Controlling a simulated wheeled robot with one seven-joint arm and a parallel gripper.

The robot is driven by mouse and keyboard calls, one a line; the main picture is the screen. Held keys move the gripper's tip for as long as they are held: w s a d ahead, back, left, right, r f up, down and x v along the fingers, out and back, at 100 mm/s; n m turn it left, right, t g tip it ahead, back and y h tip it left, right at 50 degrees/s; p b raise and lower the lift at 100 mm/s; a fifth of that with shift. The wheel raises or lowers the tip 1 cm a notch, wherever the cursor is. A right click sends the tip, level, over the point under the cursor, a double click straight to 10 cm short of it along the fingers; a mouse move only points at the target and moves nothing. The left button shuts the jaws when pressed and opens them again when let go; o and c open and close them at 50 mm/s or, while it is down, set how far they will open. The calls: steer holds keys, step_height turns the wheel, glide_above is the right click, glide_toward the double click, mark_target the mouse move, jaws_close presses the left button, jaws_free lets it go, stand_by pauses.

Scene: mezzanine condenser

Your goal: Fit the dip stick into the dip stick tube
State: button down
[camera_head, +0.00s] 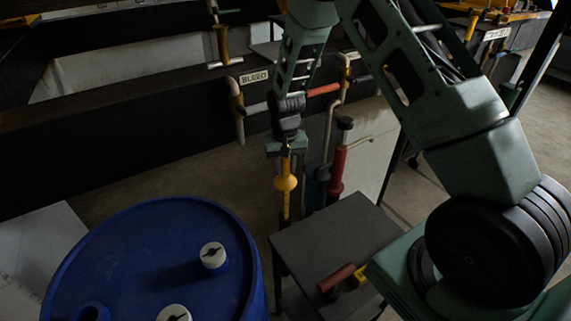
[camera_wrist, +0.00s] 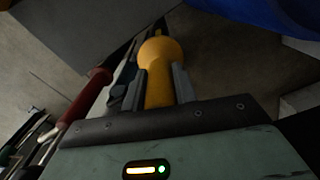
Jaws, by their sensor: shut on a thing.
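My gripper (camera_head: 287,150) hangs fingers down beyond the small dark table and is shut on the yellow handle of what looks like the dip stick (camera_head: 286,184). The handle has a round bulge below my fingers, with a thin yellow length under it. The lower end of the stick is hidden or too dark to make out. I cannot pick out the dip stick tube for sure in either view.
A blue drum (camera_head: 140,240) with white caps stands at the lower left. A dark table (camera_head: 335,235) carries a red-handled tool (camera_head: 337,278). A red upright cylinder (camera_head: 337,170) stands just right of my gripper. Pipes and a BLEED sign (camera_head: 254,76) are behind.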

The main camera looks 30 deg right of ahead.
mark_target(286, 202)
steer(key=shift+f+b, duration=5.25)
steer(key=shift+f, duration=2.85)
steer(key=c, duration=1)
jaws_free()
steer(key=shift+c, duration=0.2)
step_height(286, 202, up, 18)
steer(key=shift+f+b, duration=0.25)
steer(key=shift+b, duration=0.55)
